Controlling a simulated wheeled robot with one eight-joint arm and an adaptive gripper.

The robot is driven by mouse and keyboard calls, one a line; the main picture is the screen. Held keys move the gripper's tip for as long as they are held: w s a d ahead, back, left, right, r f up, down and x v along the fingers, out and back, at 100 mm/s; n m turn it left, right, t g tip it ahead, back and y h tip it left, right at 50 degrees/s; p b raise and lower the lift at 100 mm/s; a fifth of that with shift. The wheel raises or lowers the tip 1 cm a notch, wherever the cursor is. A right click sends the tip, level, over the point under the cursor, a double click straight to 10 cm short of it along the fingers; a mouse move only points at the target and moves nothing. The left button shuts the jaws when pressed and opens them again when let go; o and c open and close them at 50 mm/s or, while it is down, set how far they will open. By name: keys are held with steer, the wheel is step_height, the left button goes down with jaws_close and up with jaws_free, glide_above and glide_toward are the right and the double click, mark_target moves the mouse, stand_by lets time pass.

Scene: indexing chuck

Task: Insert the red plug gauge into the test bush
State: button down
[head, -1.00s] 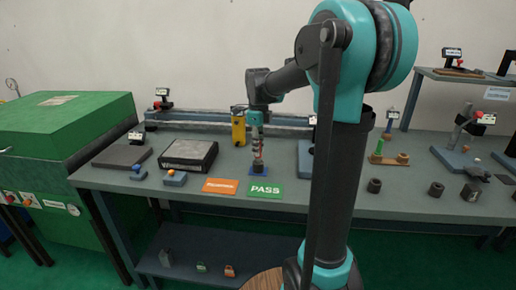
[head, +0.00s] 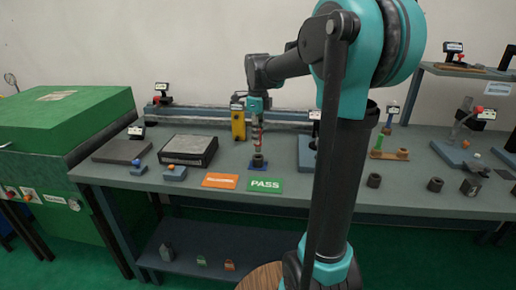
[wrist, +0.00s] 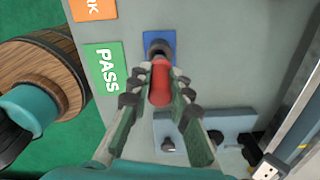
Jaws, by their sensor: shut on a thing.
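The red plug gauge (wrist: 160,84) is held between the fingers of my gripper (wrist: 159,98) in the wrist view. It also shows as a narrow red upright piece in the head view (head: 257,139). My gripper (head: 256,127) points down above the dark test bush (head: 258,160), which stands on a small blue pad (head: 251,165). In the wrist view the bush (wrist: 157,46) is beyond the gauge's far end and partly covered by it. The gauge looks roughly lined up with the bush. I cannot tell whether its lower end touches or enters the bush.
The orange card (head: 220,181) and green PASS card (head: 265,186) lie left and front of the bush. A grey-blue fixture (head: 306,153) stands to its right. A black-edged box (head: 188,150) is left. Dark cylinders (head: 374,181) stand on the bench's right.

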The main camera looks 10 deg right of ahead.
steer(key=shift+r, duration=1.4)
